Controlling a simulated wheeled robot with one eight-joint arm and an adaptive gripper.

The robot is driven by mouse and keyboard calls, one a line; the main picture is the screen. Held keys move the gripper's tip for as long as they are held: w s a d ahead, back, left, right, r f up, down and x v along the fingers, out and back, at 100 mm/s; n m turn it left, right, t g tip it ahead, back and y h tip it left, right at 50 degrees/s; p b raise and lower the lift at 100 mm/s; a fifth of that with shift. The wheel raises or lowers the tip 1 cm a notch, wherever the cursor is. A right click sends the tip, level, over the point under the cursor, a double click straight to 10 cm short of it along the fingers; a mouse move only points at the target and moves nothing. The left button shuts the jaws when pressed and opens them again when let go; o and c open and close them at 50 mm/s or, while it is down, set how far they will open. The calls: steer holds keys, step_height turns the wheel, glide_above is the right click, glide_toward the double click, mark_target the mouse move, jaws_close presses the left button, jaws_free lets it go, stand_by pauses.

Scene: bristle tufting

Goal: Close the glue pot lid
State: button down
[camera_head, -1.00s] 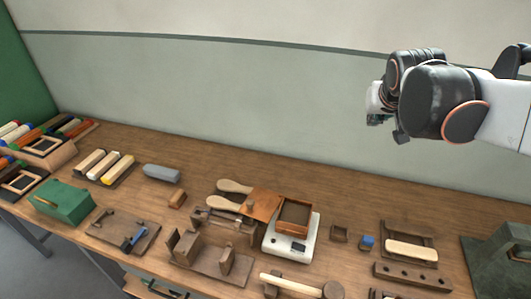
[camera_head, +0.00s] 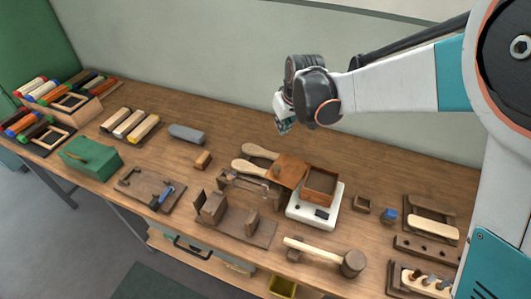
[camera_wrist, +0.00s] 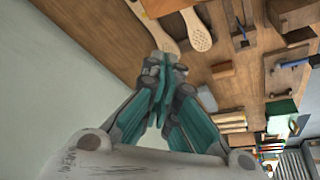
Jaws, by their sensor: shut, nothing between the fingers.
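The glue pot appears to be the brown square box (camera_head: 321,183) on a white base (camera_head: 312,215), right of the bench's middle in the head view. Its brown flat lid (camera_head: 291,170) stands open, folded out to the left side of the box. My gripper (camera_head: 284,127) is in the air above the back of the bench, up and to the left of the pot, touching nothing. In the wrist view my gripper's fingers (camera_wrist: 163,75) are together and empty. Part of the brown lid or pot may show at the top edge there.
Two wooden paddles (camera_head: 258,150) lie just behind and left of the lid. A wooden jig (camera_head: 213,208) stands in front, and a mallet (camera_head: 351,263) lies near the front edge. A small blue block (camera_head: 389,215) sits to the right. The bench's back strip is mostly clear.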

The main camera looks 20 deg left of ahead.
step_height(320, 180, down, 2)
steer(key=s+a+n, duration=0.1)
steer(key=s+a, duration=0.1)
steer(key=a, duration=0.1)
steer(key=b, duration=0.3)
glide_above(272, 166)
steer(key=shift+g, duration=0.3)
steer(key=shift+f, duration=4.9)
steer(key=shift+s, duration=0.1)
